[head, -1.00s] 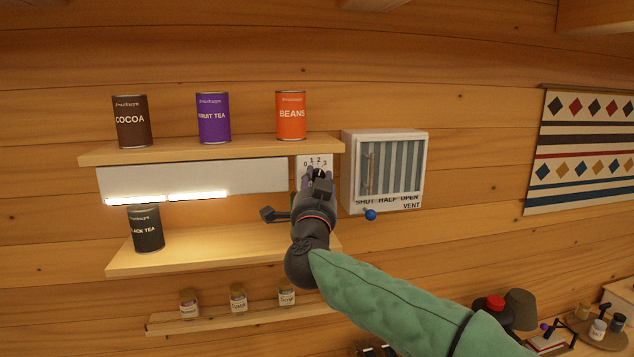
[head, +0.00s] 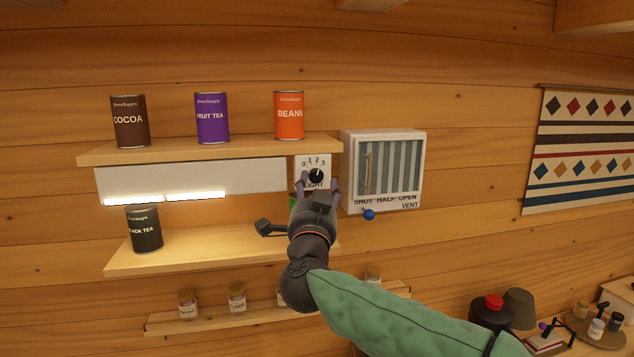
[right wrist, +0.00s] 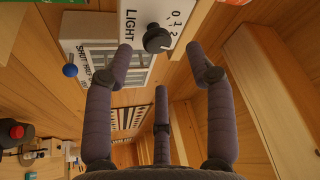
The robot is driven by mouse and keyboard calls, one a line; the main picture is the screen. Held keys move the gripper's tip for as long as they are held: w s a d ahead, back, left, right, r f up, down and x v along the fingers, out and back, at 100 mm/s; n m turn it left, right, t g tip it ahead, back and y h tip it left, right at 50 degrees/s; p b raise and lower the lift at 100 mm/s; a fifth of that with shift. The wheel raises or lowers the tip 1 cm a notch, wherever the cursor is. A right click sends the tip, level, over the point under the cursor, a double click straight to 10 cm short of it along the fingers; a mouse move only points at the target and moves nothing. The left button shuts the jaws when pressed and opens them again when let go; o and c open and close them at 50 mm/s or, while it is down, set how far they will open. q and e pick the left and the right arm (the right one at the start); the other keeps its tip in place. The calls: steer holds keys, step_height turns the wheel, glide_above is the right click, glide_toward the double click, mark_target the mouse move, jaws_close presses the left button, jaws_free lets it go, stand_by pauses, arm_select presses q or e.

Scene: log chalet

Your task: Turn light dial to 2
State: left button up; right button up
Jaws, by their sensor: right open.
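The light dial (head: 316,176) is a black round knob on a white plate (head: 301,171) marked 0, 1, 2, 3 and LIGHT. Its pale mark appears to point up and slightly right, near the 2. In the right wrist view the knob (right wrist: 157,38) stands beyond my fingertips, and its mark cannot be read there. My right gripper (head: 318,190) is open and empty, just below and in front of the dial. Its fingers (right wrist: 158,68) are spread and apart from the knob. The lamp strip (head: 165,198) under the upper shelf is lit. My left gripper is out of view.
The vent box (head: 423,170) with a blue-knobbed lever (head: 369,214) is close right of the dial. The upper shelf (head: 240,147) holds three cans above it. A black tea can (head: 145,229) stands on the lower shelf (head: 185,250), and jars sit below.

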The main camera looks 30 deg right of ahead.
steer(key=v, duration=0.8)
steer(key=shift+w, duration=0.1)
